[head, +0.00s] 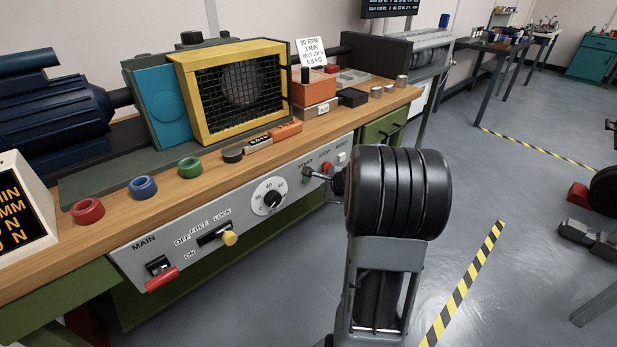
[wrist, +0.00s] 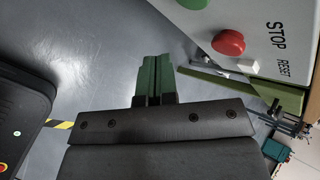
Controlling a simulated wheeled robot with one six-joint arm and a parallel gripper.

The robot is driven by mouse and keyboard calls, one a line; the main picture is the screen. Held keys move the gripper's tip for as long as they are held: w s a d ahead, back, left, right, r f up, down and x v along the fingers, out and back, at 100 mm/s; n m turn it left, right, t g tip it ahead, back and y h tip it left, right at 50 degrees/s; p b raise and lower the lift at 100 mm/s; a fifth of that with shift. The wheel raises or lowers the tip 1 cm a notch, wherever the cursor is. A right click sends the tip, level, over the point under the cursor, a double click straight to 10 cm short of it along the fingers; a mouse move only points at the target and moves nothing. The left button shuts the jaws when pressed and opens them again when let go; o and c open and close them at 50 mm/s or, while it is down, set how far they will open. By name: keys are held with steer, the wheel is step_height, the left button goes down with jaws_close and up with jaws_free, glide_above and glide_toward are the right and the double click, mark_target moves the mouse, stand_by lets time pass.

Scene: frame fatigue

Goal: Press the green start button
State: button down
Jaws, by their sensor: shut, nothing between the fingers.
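The green start button (head: 306,171) is on the grey front panel, under the START label, with my gripper's tip close to it. In the wrist view only part of the green button (wrist: 192,4) shows, at the top edge. My gripper (head: 312,173) points at the panel in front of START; its wrist hides part of the panel's right end. In the wrist view its dark green fingers (wrist: 156,60) are together and empty, below and left of the button. I cannot tell whether they touch it.
The red STOP button (wrist: 228,42) is beside START, then the white RESET button (head: 342,157). A dial (head: 269,197), a yellow-knobbed lever (head: 229,238) and a red-handled MAIN switch (head: 162,279) are further left. The bench top (head: 215,181) holds coloured rings.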

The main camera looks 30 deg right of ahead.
steer(key=shift+w+a, duration=0.2)
steer(key=shift+w, duration=0.65)
steer(key=shift+w+a, duration=0.15)
steer(key=shift+w, duration=0.7)
steer(key=shift+w, duration=0.15)
stand_by(0.8)
steer(key=shift+w+a, duration=0.1)
steer(key=shift+w, duration=0.2)
steer(key=shift+w+p, duration=0.35)
steer(key=shift+w, duration=0.05)
stand_by(0.7)
steer(key=shift+s, duration=0.1)
steer(key=shift+s+b, duration=0.35)
steer(key=shift+s, duration=0.4)
steer(key=shift+s, duration=0.1)
steer(key=shift+s+d+b, duration=0.2)
steer(key=shift+s+b, duration=0.05)
steer(key=shift+s, duration=0.55)
steer(key=shift+s+d+b, duration=0.15)
steer(key=shift+s+b, duration=0.15)
steer(key=shift+s, duration=0.45)
steer(key=shift+s+d+b, duration=0.2)
steer(key=shift+s+b, duration=0.05)
steer(key=shift+s, duration=0.55)
